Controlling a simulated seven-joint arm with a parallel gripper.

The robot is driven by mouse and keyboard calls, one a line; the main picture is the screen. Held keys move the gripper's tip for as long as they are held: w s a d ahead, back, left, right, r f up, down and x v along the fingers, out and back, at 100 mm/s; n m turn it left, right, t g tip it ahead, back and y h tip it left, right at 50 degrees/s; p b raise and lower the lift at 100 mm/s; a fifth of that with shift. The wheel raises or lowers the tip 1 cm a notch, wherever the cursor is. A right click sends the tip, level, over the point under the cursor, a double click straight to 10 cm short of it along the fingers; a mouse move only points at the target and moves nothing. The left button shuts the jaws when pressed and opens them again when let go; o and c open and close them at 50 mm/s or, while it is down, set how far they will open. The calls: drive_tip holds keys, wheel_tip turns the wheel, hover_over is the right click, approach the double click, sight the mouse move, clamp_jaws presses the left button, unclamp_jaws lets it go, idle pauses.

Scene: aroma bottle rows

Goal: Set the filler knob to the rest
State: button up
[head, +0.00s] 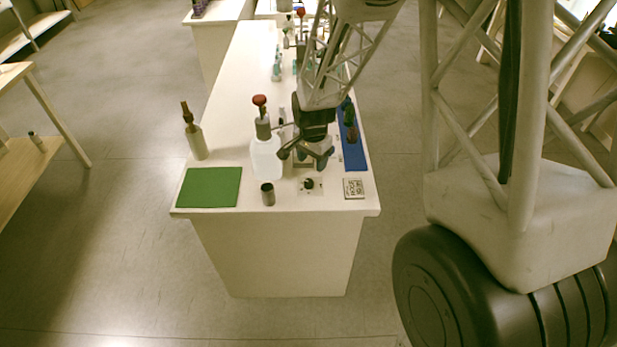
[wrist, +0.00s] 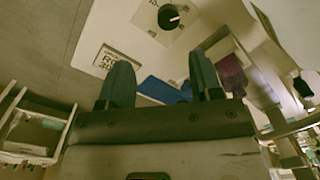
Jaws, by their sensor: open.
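A small black round knob (head: 309,184) sits on a white plate (head: 318,190) near the table's front edge; I take it for the filler knob. The knob also shows at the top of the wrist view (wrist: 168,16), with a light mark on it; its plate markings are too small to read. My gripper (head: 310,160) is open just behind the knob in the head view, apart from it. In the wrist view the two dark fingers of my gripper (wrist: 161,72) are spread with nothing between them, and the knob lies beyond their tips.
A white bottle (head: 266,158) with a red top stands left of my gripper. A printed card (head: 354,188) and a blue tray (head: 354,153) lie right.

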sight(309, 182)
drive_tip(key=shift+w+a+f, duration=0.2)
drive_tip(key=shift+a+f, duration=0.05)
drive_tip(key=shift+f, duration=0.3)
drive_tip(key=shift+w+a+f, duration=0.2)
drive_tip(key=shift+a+f, duration=0.05)
drive_tip(key=shift+f, duration=0.3)
drive_tip(key=shift+f, duration=0.1)
drive_tip(key=shift+f, duration=3.8)
drive_tip(key=shift+c, duration=0.2)
drive_tip(key=c, duration=0.9)
